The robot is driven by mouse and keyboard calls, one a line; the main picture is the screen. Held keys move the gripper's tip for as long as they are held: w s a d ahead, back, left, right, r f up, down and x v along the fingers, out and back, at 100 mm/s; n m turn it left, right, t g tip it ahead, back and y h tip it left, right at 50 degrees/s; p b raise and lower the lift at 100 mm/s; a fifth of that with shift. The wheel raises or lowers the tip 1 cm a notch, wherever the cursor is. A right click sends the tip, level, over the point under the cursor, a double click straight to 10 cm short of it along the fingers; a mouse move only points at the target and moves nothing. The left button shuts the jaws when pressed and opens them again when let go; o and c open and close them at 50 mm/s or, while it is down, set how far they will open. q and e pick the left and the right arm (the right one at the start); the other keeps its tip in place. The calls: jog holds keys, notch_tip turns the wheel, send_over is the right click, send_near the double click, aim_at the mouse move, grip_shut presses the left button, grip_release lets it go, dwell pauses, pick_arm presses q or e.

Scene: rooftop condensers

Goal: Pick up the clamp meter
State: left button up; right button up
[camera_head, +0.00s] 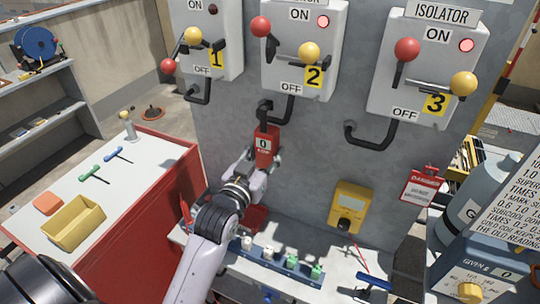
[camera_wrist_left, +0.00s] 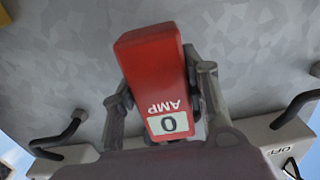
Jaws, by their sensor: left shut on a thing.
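The clamp meter (camera_head: 264,150) is a red block with a pale display reading 0, held upright in front of the grey wall below isolator 2. My left gripper (camera_head: 263,163) is shut on its sides. In the left wrist view, the meter (camera_wrist_left: 153,75) shows its red body and the word AMP between the two fingers of my left gripper (camera_wrist_left: 162,88). In the head view, black parts at the meter's top meet the black cable (camera_head: 290,108) of isolator 2; I cannot tell whether the jaw is around it. My right gripper is not in view.
Isolators 1 (camera_head: 207,45), 2 (camera_head: 298,50) and 3 (camera_head: 425,70) hang on the wall. Below are a yellow meter (camera_head: 348,207), a red tag (camera_head: 423,185) and a blue terminal strip (camera_head: 270,264). A red cabinet (camera_head: 150,220) stands left, with a yellow tray (camera_head: 73,222) on top.

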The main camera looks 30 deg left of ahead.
pick_arm(q)
jog(key=s+d+p, duration=0.1)
jog(key=s+p, duration=0.1)
jog(key=s, duration=1.4)
jog(key=shift+r, duration=0.15)
dwell(0.3)
